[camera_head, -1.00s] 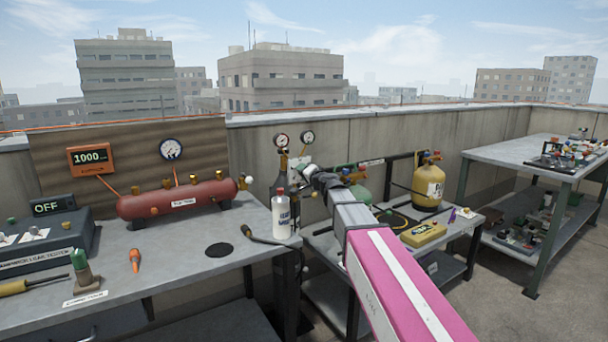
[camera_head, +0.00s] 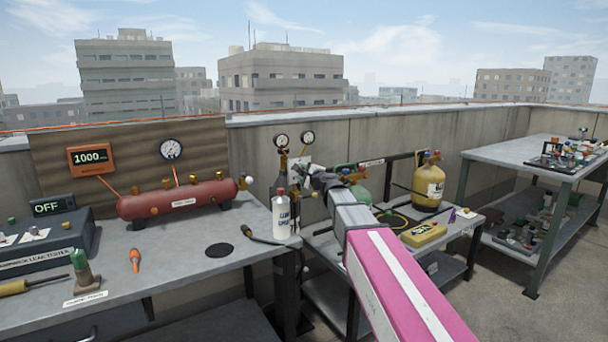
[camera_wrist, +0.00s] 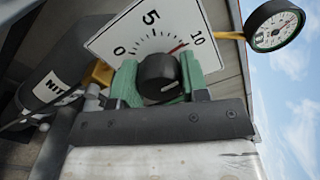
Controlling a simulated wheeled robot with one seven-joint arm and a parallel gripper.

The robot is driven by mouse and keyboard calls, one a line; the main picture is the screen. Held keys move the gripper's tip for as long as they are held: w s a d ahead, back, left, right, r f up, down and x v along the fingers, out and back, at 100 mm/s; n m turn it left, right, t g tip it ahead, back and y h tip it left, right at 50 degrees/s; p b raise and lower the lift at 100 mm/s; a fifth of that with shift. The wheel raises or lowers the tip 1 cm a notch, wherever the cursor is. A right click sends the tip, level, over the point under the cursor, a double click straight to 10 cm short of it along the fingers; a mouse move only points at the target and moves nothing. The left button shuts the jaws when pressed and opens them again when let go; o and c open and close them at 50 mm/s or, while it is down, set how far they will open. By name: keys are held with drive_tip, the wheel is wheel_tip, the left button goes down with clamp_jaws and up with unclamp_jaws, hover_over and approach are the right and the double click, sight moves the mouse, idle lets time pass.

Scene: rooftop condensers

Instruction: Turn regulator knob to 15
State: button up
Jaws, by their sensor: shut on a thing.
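The regulator knob (camera_wrist: 157,72) is round and black, in front of a white dial plate (camera_wrist: 125,38) marked 0, 5 and 10. A short red mark shows on the scale near 10, and a pale mark shows on the lower right of the knob face. My gripper (camera_wrist: 160,80) has its green fingers on both sides of the knob, closed on it. In the head view my gripper (camera_head: 309,174) is at the regulator beside the wall, and the knob is hidden there. A round pressure gauge (camera_wrist: 273,27) is at the upper right of the wrist view.
A dark cylinder (camera_wrist: 50,88) labelled "NIT…" stands at the left in the wrist view. A white bottle (camera_head: 281,216) stands on the bench edge near my arm. A yellow tank (camera_head: 428,184) stands on the lower table to the right. A red tank (camera_head: 178,199) lies on the left bench.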

drive_tip(key=m, duration=1.1)
drive_tip(key=shift+m, duration=1.8)
drive_tip(key=o, duration=0.9)
drive_tip(key=shift+o, duration=0.2)
